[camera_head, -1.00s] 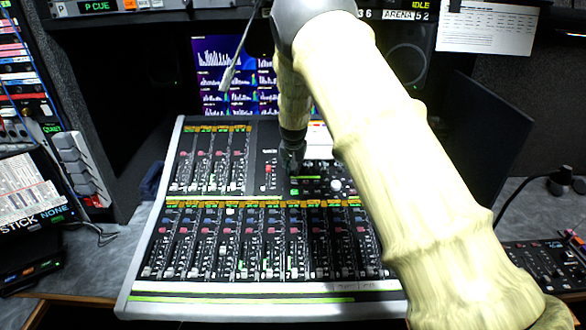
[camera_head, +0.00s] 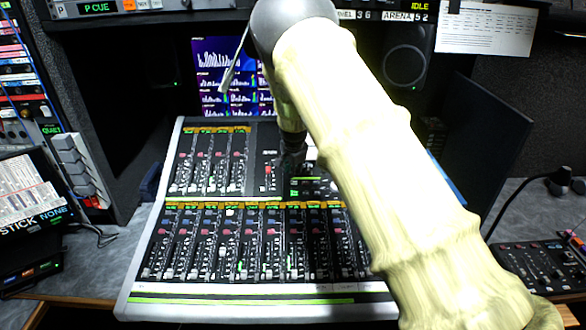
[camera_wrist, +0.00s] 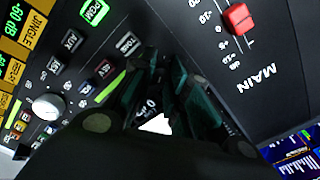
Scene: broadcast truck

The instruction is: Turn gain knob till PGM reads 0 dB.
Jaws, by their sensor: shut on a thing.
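The mixing console (camera_head: 150,262) lies in the middle of the head view. My gripper (camera_head: 293,158) points down at its upper middle section; the forearm covers the console's right side. In the wrist view the dark fingers of my gripper (camera_wrist: 160,80) are closed around the gain knob, which they mostly hide. A white wedge and a "0" mark show between them. A lit green PGM button (camera_wrist: 95,12) is at the top left. I cannot read a PGM level in either view.
A white round knob (camera_wrist: 48,106) stands left of my fingers. A red MAIN fader (camera_wrist: 238,18) is at the upper right. A monitor with blue bar graphs (camera_head: 217,60) stands behind the console. A dark panel (camera_head: 480,140) stands at the right.

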